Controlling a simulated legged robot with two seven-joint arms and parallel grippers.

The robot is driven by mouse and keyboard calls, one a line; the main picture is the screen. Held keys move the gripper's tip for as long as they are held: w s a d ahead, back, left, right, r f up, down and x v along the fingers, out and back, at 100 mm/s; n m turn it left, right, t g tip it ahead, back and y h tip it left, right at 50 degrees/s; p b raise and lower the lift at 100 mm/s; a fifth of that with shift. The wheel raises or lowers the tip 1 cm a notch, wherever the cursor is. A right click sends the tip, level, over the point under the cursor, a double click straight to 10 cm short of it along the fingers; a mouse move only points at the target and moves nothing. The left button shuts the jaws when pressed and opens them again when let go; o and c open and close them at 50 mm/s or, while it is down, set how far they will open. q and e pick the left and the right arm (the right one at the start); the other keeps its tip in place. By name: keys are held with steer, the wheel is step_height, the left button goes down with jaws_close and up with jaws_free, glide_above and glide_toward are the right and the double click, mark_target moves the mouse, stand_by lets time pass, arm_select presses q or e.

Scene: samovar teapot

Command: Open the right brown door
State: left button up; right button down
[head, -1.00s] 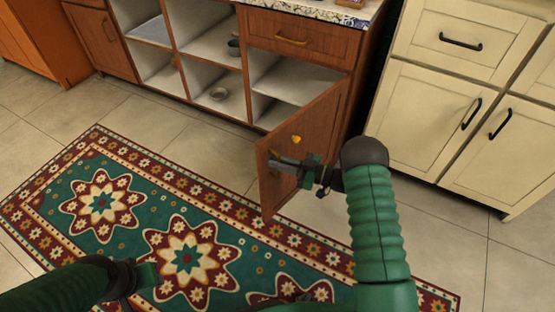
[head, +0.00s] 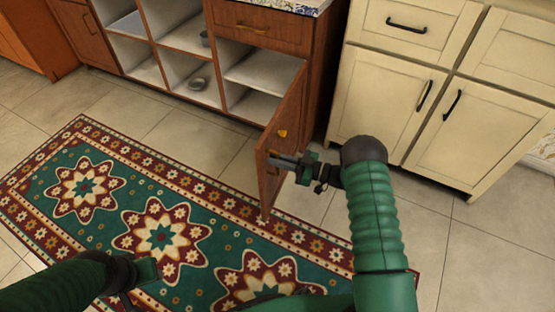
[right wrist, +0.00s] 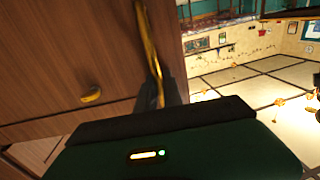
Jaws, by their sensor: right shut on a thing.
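The right brown door (head: 287,125) stands open, swung out from the brown cabinet, with its outer face toward my right arm. A small yellow knob (head: 282,133) sticks out of that face and shows in the right wrist view (right wrist: 91,93). My right gripper (head: 276,161) is at the door's free side. In the right wrist view it is shut on the long gold door handle (right wrist: 148,50); the fingers are partly hidden behind the gripper body. My left gripper (head: 128,298) is low at the left over the rug, away from the door; its jaws are unclear.
The open cabinet has pale shelves (head: 262,75), with a grey bowl (head: 198,84) in the middle section. A brown drawer (head: 258,30) sits above the doorway. Cream cabinets (head: 385,105) stand at the right. A patterned rug (head: 200,240) lies on the tiled floor.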

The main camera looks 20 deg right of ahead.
steer(key=c, duration=1.5)
jaws_free()
steer(key=shift+d, duration=0.1)
steer(key=p+v, duration=0.4)
steer(key=v, duration=1.3)
steer(key=shift+f, duration=0.15)
